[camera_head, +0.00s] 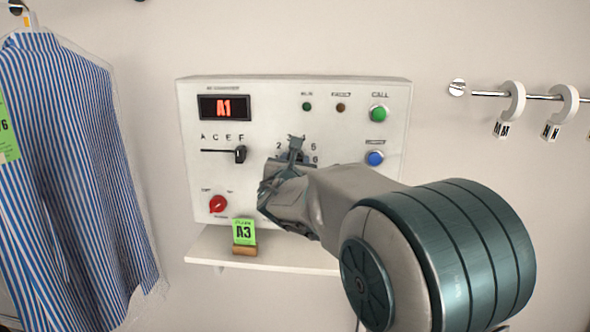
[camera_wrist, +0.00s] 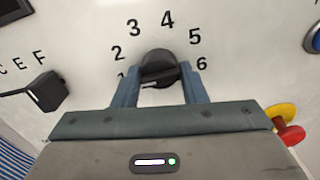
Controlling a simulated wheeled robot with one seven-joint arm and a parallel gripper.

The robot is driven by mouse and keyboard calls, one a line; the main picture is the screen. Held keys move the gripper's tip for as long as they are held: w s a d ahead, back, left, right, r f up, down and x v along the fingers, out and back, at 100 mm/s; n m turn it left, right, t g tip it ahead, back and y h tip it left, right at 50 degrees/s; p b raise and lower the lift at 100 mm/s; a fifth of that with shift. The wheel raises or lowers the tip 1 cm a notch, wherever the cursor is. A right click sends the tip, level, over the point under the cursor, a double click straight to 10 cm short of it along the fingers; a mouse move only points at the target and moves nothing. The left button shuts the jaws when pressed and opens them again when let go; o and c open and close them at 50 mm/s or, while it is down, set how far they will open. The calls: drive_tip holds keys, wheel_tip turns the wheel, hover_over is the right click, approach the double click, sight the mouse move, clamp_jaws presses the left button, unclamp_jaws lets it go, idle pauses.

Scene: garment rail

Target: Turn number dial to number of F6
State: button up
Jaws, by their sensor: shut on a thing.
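The white control panel (camera_head: 340,94) has a red display (camera_head: 223,107) reading A1. The black number dial (camera_wrist: 158,64) shows in the wrist view, ringed by the numbers 1 to 6, with 1 partly hidden. A pale mark on its lower part points left, roughly toward 1. My gripper (camera_wrist: 161,74) has one finger on each side of the dial and is shut on it. In the head view my gripper (camera_head: 296,146) covers the dial. The letter slider (camera_head: 240,154) has its black handle under F; this handle also shows in the wrist view (camera_wrist: 47,91).
Green (camera_head: 378,114) and blue (camera_head: 375,158) buttons are right of the dial; a red knob (camera_head: 218,203) is lower left. A red-and-yellow button (camera_wrist: 288,124) is close to my gripper. A striped shirt (camera_head: 70,170) hangs left.

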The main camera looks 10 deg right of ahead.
drive_tip(key=n+b, duration=3.3)
drive_tip(key=shift+f+n, duration=0.1)
drive_tip(key=shift+n, duration=0.2)
idle(0.7)
drive_tip(key=o, duration=0.9)
